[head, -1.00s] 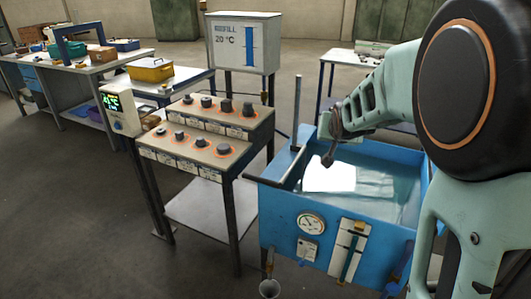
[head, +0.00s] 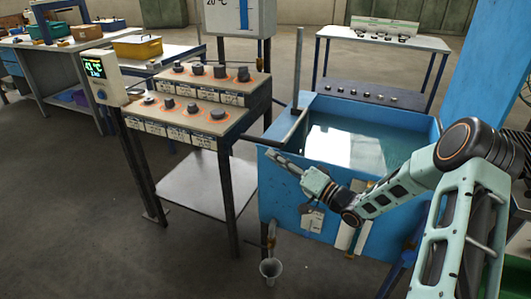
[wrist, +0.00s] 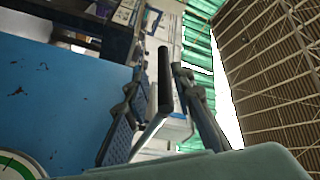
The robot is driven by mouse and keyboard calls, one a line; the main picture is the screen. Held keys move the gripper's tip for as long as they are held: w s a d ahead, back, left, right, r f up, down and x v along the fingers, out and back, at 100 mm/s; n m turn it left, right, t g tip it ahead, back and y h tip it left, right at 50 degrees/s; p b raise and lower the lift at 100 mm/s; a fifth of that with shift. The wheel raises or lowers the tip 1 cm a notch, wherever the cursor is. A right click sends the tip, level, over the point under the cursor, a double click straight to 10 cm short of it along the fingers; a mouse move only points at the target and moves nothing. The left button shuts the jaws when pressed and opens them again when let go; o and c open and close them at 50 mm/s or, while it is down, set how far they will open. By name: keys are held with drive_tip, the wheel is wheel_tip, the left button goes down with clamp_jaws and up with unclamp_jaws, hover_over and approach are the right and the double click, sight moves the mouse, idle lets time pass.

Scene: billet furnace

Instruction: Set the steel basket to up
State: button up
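The blue tank (head: 276,203) is full of water, and I cannot make out the steel basket in it. An upright steel post (head: 298,65) stands at its left rim. A lever with a dark grip (head: 258,141) sticks out over the tank's front left corner. My gripper (head: 279,157) is in front of that corner, just below the lever. In the wrist view, my gripper (wrist: 160,80) has its two fingers apart. A bar with a black end (wrist: 164,78), apparently the lever, shows between them; I cannot tell if they touch it.
A control stand with several black knobs (head: 218,115) is close on the left, with a lit display (head: 95,68) beside it. A white table (head: 375,37) stands behind.

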sight(259, 140)
drive_tip(key=shift+m+t, duration=0.4)
drive_tip(key=shift+m, duration=0.2)
drive_tip(key=x, duration=0.3)
drive_tip(key=b+x, duration=0.1)
drive_tip(key=x, duration=0.2)
drive_tip(key=r+x, duration=0.1)
drive_tip(key=x, duration=0.2)
drive_tip(key=shift+w+d+b, duration=0.3)
drive_tip(key=shift+d, duration=0.1)
drive_tip(key=shift+c, duration=0.2)
clamp_jaws()
